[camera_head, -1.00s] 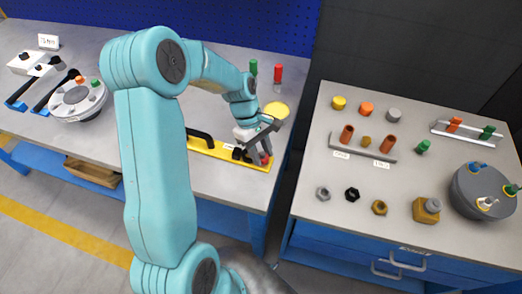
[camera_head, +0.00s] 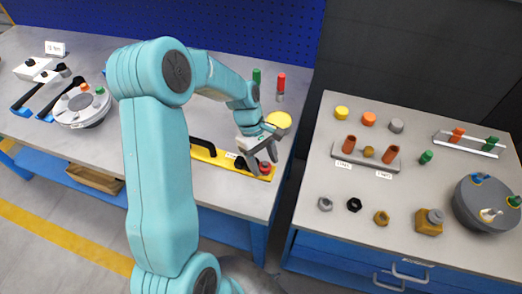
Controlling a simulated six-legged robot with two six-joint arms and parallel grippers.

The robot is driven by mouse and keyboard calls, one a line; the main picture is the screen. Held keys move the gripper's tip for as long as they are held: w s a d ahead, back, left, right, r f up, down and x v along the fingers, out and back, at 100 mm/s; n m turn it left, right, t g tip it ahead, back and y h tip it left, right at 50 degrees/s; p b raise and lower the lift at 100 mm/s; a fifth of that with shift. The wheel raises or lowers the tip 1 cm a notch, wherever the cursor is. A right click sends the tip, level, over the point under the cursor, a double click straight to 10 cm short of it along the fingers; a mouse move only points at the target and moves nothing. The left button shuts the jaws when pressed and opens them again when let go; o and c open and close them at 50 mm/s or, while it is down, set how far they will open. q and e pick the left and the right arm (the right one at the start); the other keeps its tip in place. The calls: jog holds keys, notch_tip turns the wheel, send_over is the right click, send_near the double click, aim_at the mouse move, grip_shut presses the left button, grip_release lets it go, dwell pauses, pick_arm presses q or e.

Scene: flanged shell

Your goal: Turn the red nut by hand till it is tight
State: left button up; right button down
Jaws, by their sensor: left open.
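The red nut (camera_head: 265,168) sits near the right end of the yellow bar (camera_head: 205,154) on the left bench. My left gripper (camera_head: 263,156) is open just above and beside the nut. Its fingers are spread, and I cannot tell whether either one touches the nut. The gripper and wrist hide part of the yellow bar and whatever lies under the nut. A black handle (camera_head: 203,145) stands on the bar. My right gripper is not in view.
Behind the gripper are a yellow disc (camera_head: 279,120), a red-topped piece (camera_head: 281,83) and a green one (camera_head: 256,76). A round grey housing (camera_head: 81,108) stands at left. A gap separates the right bench (camera_head: 310,170), which holds several nuts and caps.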

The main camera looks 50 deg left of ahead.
pick_arm(q)
jog(key=v, duration=1.6)
jog(key=shift+r, duration=0.15)
